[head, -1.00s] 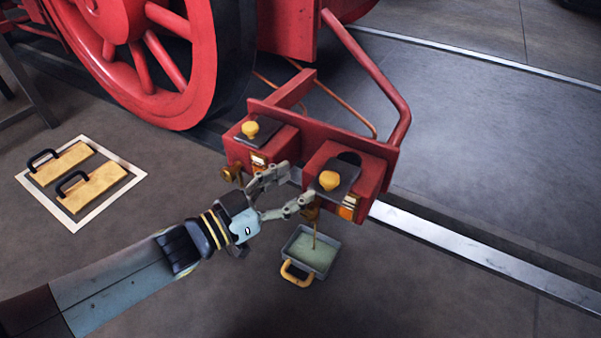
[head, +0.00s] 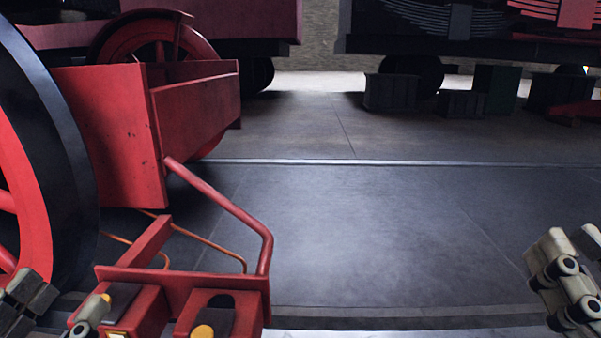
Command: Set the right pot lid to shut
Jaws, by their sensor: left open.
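The right pot (head: 248,312) is a red box on the red bracket, cut off by the bottom edge. Its grey lid (head: 222,320) with a yellow knob (head: 203,331) sits off a dark opening (head: 221,300), which shows behind it. The left pot (head: 150,309) stands beside it with a dark lid (head: 122,298), partly hidden by my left gripper. My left gripper (head: 64,298) is open at the bottom left, left of both knobs. My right gripper (head: 570,243) is at the right edge, far from the pots and partly cut off.
The red bracket (head: 180,278) has a bent red bar (head: 225,208) rising behind the pots, with thin copper pipes (head: 205,247) beside it. A big red wheel (head: 30,190) stands at the left. The floor (head: 380,230) between the bracket and my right gripper is clear.

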